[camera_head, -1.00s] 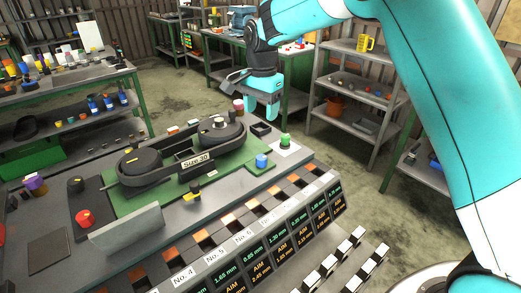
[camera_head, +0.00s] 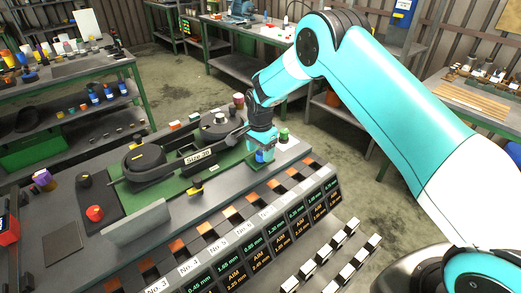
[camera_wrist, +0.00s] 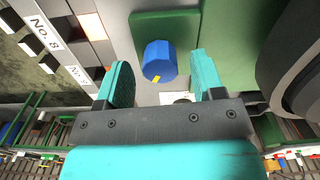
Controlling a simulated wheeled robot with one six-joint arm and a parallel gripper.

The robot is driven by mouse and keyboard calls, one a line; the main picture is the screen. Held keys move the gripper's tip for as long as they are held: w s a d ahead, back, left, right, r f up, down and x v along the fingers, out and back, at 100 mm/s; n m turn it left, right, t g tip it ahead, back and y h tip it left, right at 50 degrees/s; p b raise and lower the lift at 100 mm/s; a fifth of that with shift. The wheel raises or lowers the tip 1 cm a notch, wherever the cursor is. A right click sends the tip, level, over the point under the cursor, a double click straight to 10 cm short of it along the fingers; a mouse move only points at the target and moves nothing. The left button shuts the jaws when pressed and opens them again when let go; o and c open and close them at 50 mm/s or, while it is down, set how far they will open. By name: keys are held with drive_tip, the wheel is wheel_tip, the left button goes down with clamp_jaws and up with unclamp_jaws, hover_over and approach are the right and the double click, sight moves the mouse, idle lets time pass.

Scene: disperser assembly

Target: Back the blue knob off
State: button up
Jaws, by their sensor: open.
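The blue knob (camera_wrist: 160,61) sits on a small green plate (camera_wrist: 150,20) and carries a yellow mark on its side. It also shows in the head view (camera_head: 263,156) just under my fingertips, partly hidden by them. My gripper (camera_wrist: 157,78) is open, with one turquoise finger on each side of the knob in the wrist view and gaps between fingers and knob. In the head view my gripper (camera_head: 262,148) points down over the knob. I cannot tell how far the fingertips reach down beside it.
The black belt housing marked Size 30 (camera_head: 198,157) stands close to the left of my gripper. A green knob (camera_head: 284,134) is just behind right. A row of numbered slots with displays (camera_head: 262,237) runs along the front.

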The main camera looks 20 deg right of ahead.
drive_tip(key=shift+f, duration=0.85)
drive_tip(key=c, duration=0.9)
